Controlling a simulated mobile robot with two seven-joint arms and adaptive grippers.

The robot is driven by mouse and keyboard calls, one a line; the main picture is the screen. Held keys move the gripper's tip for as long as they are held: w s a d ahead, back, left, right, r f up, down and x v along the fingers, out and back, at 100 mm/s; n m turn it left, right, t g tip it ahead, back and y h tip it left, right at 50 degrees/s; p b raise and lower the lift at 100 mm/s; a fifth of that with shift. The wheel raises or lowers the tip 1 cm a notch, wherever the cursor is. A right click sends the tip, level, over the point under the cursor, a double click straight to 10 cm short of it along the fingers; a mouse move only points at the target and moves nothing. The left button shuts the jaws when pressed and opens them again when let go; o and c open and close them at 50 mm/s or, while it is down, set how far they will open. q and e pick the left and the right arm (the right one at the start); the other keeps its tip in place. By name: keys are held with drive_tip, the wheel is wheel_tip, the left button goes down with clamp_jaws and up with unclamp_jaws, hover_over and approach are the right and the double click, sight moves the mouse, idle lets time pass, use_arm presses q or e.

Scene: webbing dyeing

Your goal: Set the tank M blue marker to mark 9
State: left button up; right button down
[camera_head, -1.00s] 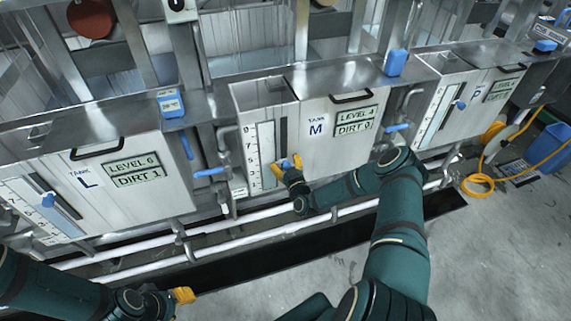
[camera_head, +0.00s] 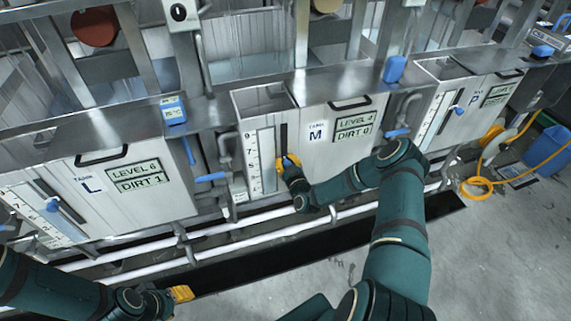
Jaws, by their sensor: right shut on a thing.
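Tank M (camera_head: 346,153) is the pale metal tank in the middle, with a LEVEL 4, DIRT 0 label. Its white scale (camera_head: 262,160) has 9 near the top and a dark vertical slot (camera_head: 283,137) to its right. The grip is clearly below the 9 and looks lower than the 7; the exact mark is unclear. My left gripper (camera_head: 181,294) is low at the left, away from the tanks; its opening cannot be made out.
Tank L (camera_head: 150,195) stands left and tank P (camera_head: 470,105) right, each with its own blue marker. White pipes (camera_head: 240,226) run below the tanks. Blue-handled valves (camera_head: 210,177) stick out between them. A yellow hose (camera_head: 478,187) lies on the floor at right.

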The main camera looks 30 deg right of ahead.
wheel_tip(320, 180, up, 12)
drive_tip(key=p, duration=0.5)
drive_tip(key=shift+r, duration=0.15)
use_arm(q)
wheel_tip(320, 180, up, 7)
drive_tip(key=shift+w+a, duration=0.15)
drive_tip(key=shift+w, duration=0.15)
use_arm(e)
drive_tip(key=shift+r, duration=0.7)
drive_tip(key=c, duration=0.6)
unclamp_jaws()
drive_tip(key=shift+s+r, duration=0.1)
drive_tip(key=shift+r, duration=0.05)
drive_tip(key=shift+c, duration=0.2)
use_arm(q)
drive_tip(key=shift+s, duration=0.1)
use_arm(e)
approach(284, 128)
drive_tip(key=s, duration=0.2)
drive_tip(key=s+a, duration=0.1)
drive_tip(key=s, duration=0.1)
